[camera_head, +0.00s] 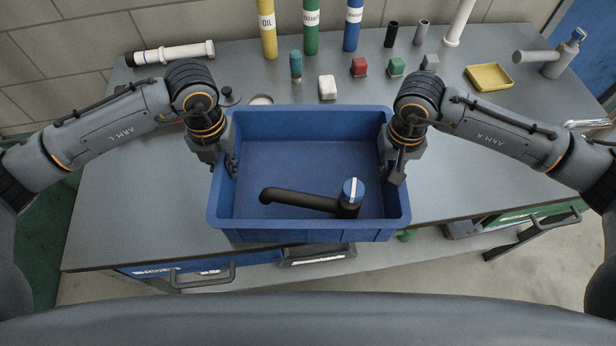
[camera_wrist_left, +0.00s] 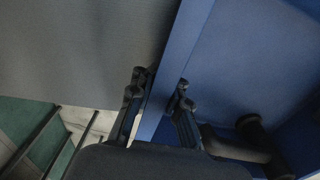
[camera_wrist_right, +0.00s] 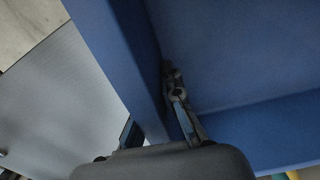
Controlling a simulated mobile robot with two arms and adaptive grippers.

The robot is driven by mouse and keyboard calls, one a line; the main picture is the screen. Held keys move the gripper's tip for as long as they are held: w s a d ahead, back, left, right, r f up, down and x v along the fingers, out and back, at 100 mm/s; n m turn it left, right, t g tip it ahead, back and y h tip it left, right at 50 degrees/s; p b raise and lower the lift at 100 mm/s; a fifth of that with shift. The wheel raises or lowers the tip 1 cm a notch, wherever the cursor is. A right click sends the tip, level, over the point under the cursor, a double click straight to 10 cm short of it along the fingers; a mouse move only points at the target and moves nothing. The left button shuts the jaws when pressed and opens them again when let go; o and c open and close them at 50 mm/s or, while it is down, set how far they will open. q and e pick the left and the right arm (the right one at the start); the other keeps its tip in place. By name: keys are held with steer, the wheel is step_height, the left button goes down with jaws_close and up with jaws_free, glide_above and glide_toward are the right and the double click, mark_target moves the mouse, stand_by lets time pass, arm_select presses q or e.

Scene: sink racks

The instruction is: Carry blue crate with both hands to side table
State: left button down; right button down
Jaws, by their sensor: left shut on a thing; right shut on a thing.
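The blue crate (camera_head: 310,237) is in the middle of the head view, over the front part of the grey worktop. Its front wall reaches past the worktop's front edge. A black faucet-like part with a blue cap (camera_head: 350,197) lies inside it. My left gripper (camera_head: 231,165) is shut on the crate's left wall, one finger on each side, as the left wrist view (camera_wrist_left: 158,105) shows. My right gripper (camera_head: 392,170) is shut on the right wall. In the right wrist view (camera_wrist_right: 155,110) one finger is inside the crate and the other is mostly hidden behind the wall.
The grey worktop (camera_head: 130,205) is bare to the left of the crate. Behind the crate stand labelled bottles (camera_head: 310,28), small blocks (camera_head: 359,68) and a white block (camera_head: 327,87). A yellow tray (camera_head: 489,78) lies at the back right. Drawer handles (camera_head: 203,275) stick out below the front edge.

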arm_select(q)
steer(key=shift+d+r, duration=0.2)
steer(key=shift+d, duration=0.15)
arm_select(e)
steer(key=shift+a+r, duration=0.2)
steer(key=shift+a, duration=0.15)
